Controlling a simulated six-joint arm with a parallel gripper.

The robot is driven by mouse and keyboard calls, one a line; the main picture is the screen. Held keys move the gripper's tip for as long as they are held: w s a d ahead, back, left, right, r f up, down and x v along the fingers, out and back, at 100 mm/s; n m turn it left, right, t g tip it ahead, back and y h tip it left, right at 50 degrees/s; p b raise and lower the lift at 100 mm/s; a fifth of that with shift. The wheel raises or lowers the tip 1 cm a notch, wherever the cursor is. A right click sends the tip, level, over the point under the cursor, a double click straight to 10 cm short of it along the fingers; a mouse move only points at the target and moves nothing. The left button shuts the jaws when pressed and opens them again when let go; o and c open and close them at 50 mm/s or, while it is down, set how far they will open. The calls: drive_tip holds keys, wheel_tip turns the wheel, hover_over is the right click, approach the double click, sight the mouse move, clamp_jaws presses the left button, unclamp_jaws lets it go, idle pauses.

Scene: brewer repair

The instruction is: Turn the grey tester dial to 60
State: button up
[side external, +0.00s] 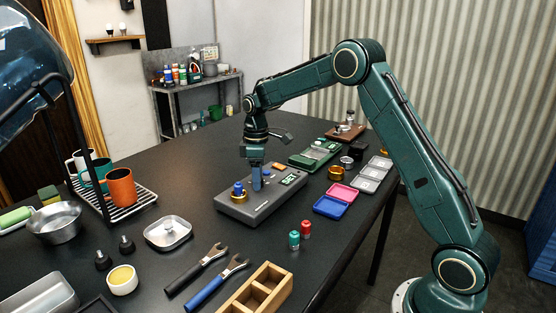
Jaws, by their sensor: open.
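The grey tester (262,207) is a flat grey box on the dark table, with a small display (289,178) towards its right end. A blue knob-like part with a brass-coloured base (238,190) stands on its left end. My gripper (256,186) points straight down over the middle of the tester, with its blue-grey fingers close to the top face. It is open. I cannot clearly make out the grey dial; the fingers cover that part of the tester. The dial's setting and any contact with it cannot be read.
A green case (314,154) lies behind the tester, and pink (343,193) and blue (330,207) trays lie to its right. Red (306,228) and green (294,239) cylinders, two wrenches (217,285) and a wooden box (248,297) are in front. A metal dish (168,232) is at left.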

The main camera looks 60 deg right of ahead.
drive_tip(key=shift+c, duration=0.4)
drive_tip(key=c, duration=0.9)
drive_tip(key=shift+m, duration=0.4)
drive_tip(key=m, duration=0.3)
drive_tip(key=shift+m, duration=2)
drive_tip(key=shift+t, duration=0.3)
drive_tip(key=o, duration=1)
